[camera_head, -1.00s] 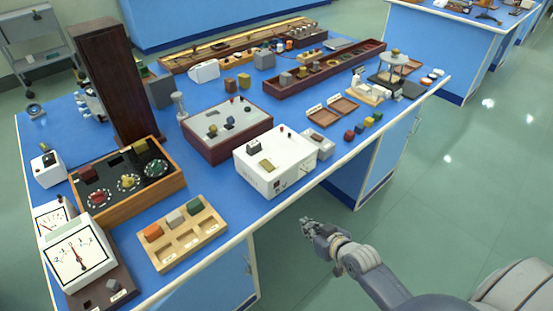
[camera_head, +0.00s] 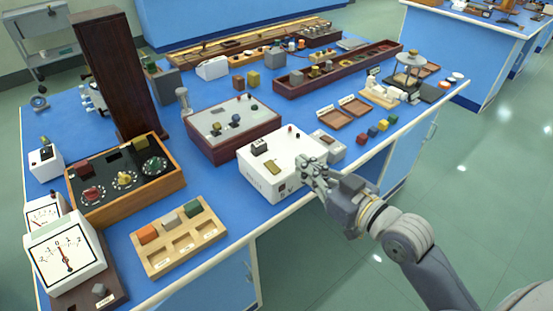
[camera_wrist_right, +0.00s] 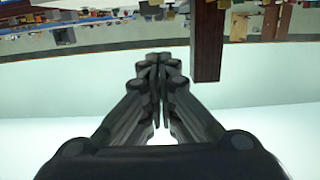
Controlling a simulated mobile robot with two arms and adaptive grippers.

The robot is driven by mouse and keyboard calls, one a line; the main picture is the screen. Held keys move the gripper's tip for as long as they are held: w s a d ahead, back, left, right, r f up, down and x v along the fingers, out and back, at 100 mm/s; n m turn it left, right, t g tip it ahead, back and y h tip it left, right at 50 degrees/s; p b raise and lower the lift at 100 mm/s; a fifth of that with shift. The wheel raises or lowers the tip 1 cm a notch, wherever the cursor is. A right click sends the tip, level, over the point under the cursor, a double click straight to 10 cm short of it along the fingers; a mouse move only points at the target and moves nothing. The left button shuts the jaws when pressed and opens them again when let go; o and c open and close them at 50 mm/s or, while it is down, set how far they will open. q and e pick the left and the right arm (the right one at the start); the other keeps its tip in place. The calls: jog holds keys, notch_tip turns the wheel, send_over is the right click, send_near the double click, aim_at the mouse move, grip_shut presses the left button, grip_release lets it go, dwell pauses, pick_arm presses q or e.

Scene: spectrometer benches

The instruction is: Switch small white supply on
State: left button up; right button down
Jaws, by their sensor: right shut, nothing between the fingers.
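In the right wrist view the shut fingers (camera_wrist_right: 159,60) point toward a pale, close surface. My left gripper is not in view.
A maroon-sided box (camera_head: 238,146) stands just behind the white supply. A grey device (camera_head: 328,146) is close to its right, near my gripper. A wooden tray (camera_head: 176,262) and meters (camera_head: 62,243) stand front left. Floor right of the bench is clear.

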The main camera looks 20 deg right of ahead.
jog(key=p, duration=0.2)
send_over(276, 170)
jog(key=shift+s+f, duration=0.1)
jog(key=shift+f, duration=0.35)
notch_tip(276, 170, down, 3)
jog(key=shift+b, duration=0.3)
jog(key=shift+f, duration=0.65)
